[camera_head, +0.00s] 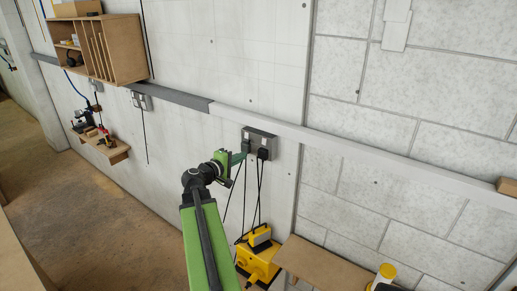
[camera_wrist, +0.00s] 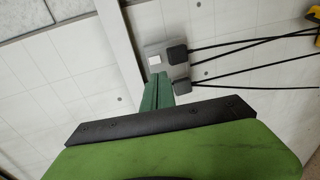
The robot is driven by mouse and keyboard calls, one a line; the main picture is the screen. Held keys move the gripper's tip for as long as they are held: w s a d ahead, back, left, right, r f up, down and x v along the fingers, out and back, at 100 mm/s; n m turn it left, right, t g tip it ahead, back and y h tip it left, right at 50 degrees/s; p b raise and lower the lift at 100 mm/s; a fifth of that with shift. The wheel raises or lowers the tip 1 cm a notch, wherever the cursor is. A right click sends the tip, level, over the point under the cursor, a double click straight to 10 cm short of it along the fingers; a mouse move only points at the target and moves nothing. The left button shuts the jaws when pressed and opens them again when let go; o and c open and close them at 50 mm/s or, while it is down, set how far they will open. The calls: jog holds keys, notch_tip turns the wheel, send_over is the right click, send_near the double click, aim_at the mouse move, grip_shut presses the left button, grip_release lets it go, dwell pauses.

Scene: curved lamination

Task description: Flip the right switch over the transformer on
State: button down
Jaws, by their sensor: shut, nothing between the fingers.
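A grey double socket plate (camera_head: 260,141) is on the wall, with a black plug (camera_head: 263,154) at its right. Black cables hang from it towards a yellow transformer (camera_head: 257,262) below. In the wrist view the plate (camera_wrist: 154,49) shows one white switch (camera_wrist: 155,60) and two black plugs (camera_wrist: 177,54) (camera_wrist: 182,86). My gripper (camera_head: 243,151) is shut and empty, its green fingers at the plate's left part. In the wrist view the gripper (camera_wrist: 158,80) is just below the white switch; whether it touches the plate cannot be told. Any other switch is hidden by the fingers.
A grey-white rail (camera_head: 300,131) runs along the wall above the plate. A wooden board (camera_head: 325,262) sits right of the transformer. A wooden shelf box (camera_head: 125,50) and a small shelf (camera_head: 112,151) are at the left.

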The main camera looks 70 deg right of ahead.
aim_at(266, 145)
jog(key=b+x, duration=0.2)
jog(key=x, duration=1.1)
jog(key=shift+d, duration=0.45)
jog(key=shift+s+d+f+b, duration=0.1)
jog(key=shift+d+f+b, duration=0.1)
jog(key=shift+b, duration=0.15)
jog(key=w+a+f+b, duration=0.2)
jog(key=w+a, duration=0.1)
jog(key=a, duration=1)
jog(key=shift+w+a+f, duration=0.2)
jog(key=shift+w+a, duration=0.05)
